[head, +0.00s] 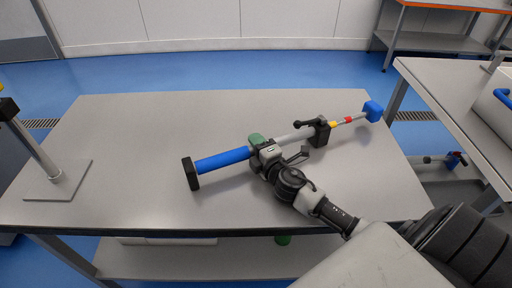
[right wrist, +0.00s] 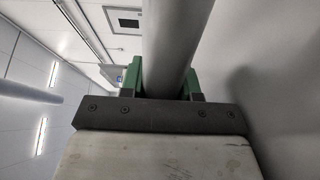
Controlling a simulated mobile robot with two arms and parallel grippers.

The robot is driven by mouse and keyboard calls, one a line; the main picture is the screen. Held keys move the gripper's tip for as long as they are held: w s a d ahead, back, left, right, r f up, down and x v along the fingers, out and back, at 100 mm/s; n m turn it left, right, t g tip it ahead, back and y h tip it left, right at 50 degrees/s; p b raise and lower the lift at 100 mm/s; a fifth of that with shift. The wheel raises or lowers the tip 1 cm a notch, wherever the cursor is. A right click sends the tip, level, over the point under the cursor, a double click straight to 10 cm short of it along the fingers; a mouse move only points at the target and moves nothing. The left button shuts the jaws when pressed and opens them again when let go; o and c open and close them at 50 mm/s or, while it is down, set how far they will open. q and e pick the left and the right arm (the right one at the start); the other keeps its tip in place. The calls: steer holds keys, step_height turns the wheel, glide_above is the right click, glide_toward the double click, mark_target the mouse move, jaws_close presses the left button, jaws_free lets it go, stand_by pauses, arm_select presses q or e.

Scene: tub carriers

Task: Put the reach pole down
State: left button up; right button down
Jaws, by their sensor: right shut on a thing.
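The reach pole (head: 223,160) has a blue grip, a grey shaft, black blocks, yellow and red bands and a blue tip. It extends diagonally over the grey table (head: 120,130), blue tip toward the far right. My right gripper (head: 259,144) is shut around the shaft just beyond the blue grip. In the right wrist view, the grey shaft (right wrist: 168,45) runs between the green fingers of my gripper (right wrist: 164,82). I cannot tell whether the pole's black blocks touch the tabletop. My left gripper is not in view.
A metal stand with a square base (head: 58,180) is at the table's left. A second table (head: 440,85) at right holds a pale object with a blue handle (head: 503,97). Another pole-like item (head: 435,159) lies below it. The tabletop behind the pole is clear.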

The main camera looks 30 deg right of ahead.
stand_by(0.3)
steer(key=shift+f, duration=0.15)
steer(key=c, duration=0.8)
jaws_free()
steer(key=shift+s, duration=0.35)
steer(key=s, duration=0.3)
steer(key=s+b, duration=0.1)
steer(key=s, duration=0.7)
steer(key=shift+s+a+b, duration=0.2)
steer(key=shift+a+b, duration=0.1)
steer(key=shift+a, duration=0.1)
